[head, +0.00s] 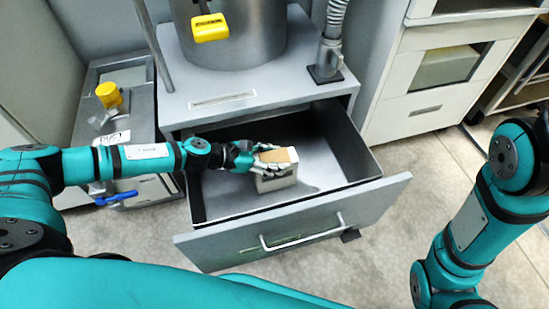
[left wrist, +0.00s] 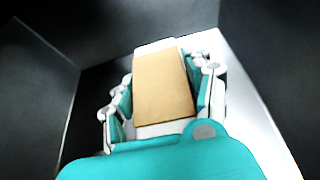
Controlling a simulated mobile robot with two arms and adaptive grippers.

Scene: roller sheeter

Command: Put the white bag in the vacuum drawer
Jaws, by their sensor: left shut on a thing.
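The white bag (head: 277,180) is a small white block with a tan top, inside the open drawer (head: 230,205) of the grey cabinet. My left gripper (head: 268,164) reaches into the drawer from the left and is shut on the bag. In the left wrist view the bag (left wrist: 163,90) sits between the two fingers of my left gripper (left wrist: 160,95), one on each side. The drawer walls surround it there. I cannot tell whether the bag's underside touches the drawer floor. My right arm is at the right of the head view, but its gripper is out of the picture.
A steel cylinder (head: 240,40) stands on the cabinet top (head: 185,100), with a grey hose (head: 333,30) beside it. A low unit with a yellow knob (head: 109,94) and a blue valve handle (head: 117,198) is at left. White drawers (head: 425,108) stand at right. Bare drawer floor lies right of the bag.

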